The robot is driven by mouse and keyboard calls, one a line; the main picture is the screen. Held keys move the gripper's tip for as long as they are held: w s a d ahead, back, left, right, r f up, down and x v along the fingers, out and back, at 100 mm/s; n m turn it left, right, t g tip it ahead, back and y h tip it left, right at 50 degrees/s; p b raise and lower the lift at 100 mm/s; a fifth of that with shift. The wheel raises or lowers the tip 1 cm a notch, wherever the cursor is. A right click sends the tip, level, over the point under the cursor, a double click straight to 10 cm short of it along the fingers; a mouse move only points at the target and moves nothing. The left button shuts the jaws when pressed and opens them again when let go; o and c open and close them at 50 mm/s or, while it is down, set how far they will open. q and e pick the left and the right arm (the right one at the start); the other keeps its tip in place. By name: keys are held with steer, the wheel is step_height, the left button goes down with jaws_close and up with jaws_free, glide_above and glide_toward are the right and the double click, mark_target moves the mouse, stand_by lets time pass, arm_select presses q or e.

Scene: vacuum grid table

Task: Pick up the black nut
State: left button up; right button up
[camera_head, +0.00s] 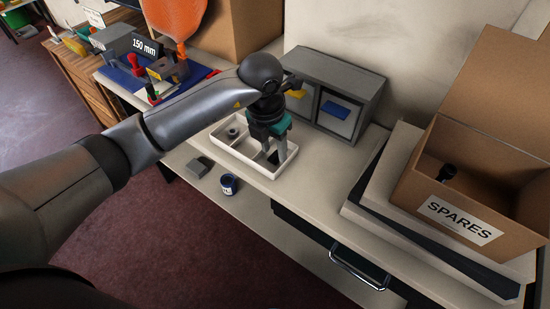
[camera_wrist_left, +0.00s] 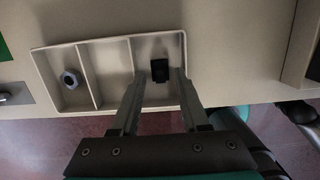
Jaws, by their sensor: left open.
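The black nut (camera_wrist_left: 160,70) shows in the left wrist view as a small dark block in the right compartment of a white three-part tray (camera_wrist_left: 111,40). In the head view it is a dark patch (camera_head: 273,157) beside my fingers. My left gripper (camera_wrist_left: 159,77) is open, with one fingertip on each side of the black nut and a gap to each. I cannot tell how far above the tray floor the tips are. In the head view my left gripper (camera_head: 275,157) points down into the tray (camera_head: 240,162).
A grey nut (camera_wrist_left: 72,78) lies in the tray's left compartment. A grey two-bay cabinet (camera_head: 345,75) stands close behind the tray. A grey block (camera_head: 200,166) and a blue-and-white container (camera_head: 228,184) are in front. A SPARES box (camera_head: 490,185) stands at right.

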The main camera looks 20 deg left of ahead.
arm_select(q)
steer(key=shift+w+f, duration=0.1)
steer(key=shift+f, duration=0.5)
jaws_close()
